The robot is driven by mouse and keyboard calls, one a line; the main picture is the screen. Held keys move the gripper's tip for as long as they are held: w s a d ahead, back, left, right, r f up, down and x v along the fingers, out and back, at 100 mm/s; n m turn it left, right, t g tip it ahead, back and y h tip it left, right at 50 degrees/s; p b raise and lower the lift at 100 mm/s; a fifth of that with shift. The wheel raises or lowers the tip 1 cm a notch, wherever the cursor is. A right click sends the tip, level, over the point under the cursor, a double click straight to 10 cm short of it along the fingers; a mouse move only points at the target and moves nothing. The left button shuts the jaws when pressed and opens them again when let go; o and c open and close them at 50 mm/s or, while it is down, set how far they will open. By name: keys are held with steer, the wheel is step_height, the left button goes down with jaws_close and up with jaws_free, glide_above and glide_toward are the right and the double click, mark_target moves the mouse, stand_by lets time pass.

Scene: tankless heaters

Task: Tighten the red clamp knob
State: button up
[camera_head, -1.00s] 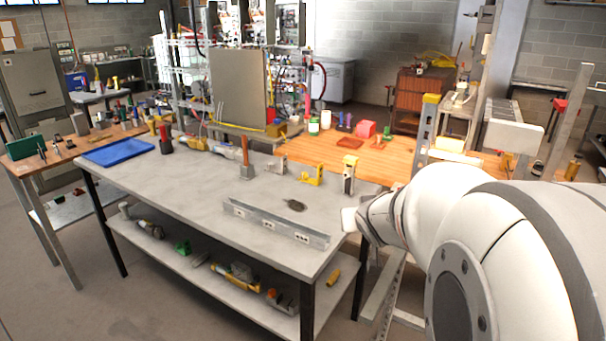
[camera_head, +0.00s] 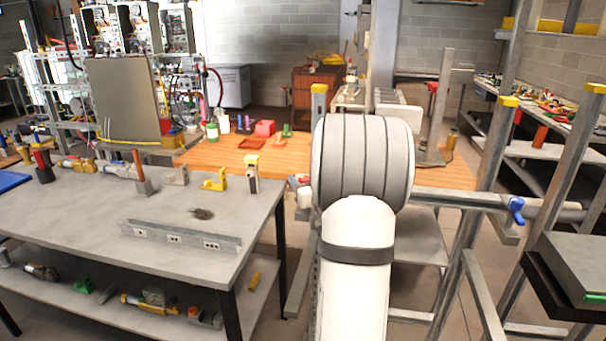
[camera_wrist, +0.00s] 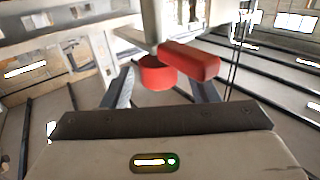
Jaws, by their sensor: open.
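The red clamp knob (camera_wrist: 190,61) shows in the wrist view as a red bar beside a round red piece (camera_wrist: 157,74), below a pale upright body. My gripper (camera_wrist: 163,84) is open, one grey finger to the left of the red parts and one to the right. The red parts appear between or just beyond the fingertips; I cannot tell whether they touch. In the head view my white arm stands in the middle and hides my gripper. I cannot make out the knob for certain there.
A grey metal frame with a pipe and a blue handle (camera_head: 516,210) stands to the right of my arm. A grey workbench (camera_head: 90,215) with a metal channel (camera_head: 180,237) is at left. A wooden-topped bench (camera_head: 240,158) lies behind.

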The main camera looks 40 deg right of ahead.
steer(key=shift+x, duration=1.35)
